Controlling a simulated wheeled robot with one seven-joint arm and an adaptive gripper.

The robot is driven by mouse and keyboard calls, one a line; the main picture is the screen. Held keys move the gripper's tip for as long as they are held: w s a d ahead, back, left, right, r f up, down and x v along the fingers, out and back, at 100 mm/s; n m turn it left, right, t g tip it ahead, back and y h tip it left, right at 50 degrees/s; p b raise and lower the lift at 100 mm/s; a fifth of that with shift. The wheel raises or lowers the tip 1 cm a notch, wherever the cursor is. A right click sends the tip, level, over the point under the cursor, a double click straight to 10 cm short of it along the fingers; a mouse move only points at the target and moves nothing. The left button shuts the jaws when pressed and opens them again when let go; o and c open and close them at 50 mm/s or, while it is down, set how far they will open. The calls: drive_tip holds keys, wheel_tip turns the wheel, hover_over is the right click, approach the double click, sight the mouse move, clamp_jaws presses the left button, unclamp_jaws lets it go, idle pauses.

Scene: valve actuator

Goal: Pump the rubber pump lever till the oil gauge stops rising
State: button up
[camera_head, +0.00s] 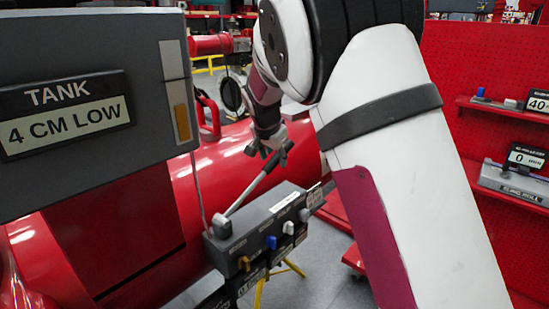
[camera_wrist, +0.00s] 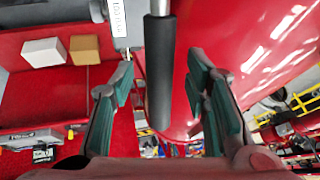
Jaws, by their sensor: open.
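The pump lever (camera_head: 253,186) is a grey rod with a black rubber grip, rising tilted to the right from a grey pump box (camera_head: 262,226). My gripper (camera_head: 268,146) is at the grip end of the lever. In the wrist view, the black rubber grip (camera_wrist: 159,75) hangs between the green-padded fingers of my gripper (camera_wrist: 163,72). The fingers are open, with a visible gap on each side of the grip. The oil gauge (camera_head: 177,90) is an upright strip on a grey panel, with amber in its lower part. A sign (camera_head: 66,112) beside it reads "TANK 4 CM LOW".
A large red tank (camera_head: 205,178) lies behind the pump box. Blue and white knobs (camera_head: 271,242) sit on the box's front. My white arm covers the middle right. Red shelves (camera_head: 505,112) with small devices stand at the right.

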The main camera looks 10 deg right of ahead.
drive_tip(key=v, duration=1.1)
drive_tip(key=shift+d, duration=0.1)
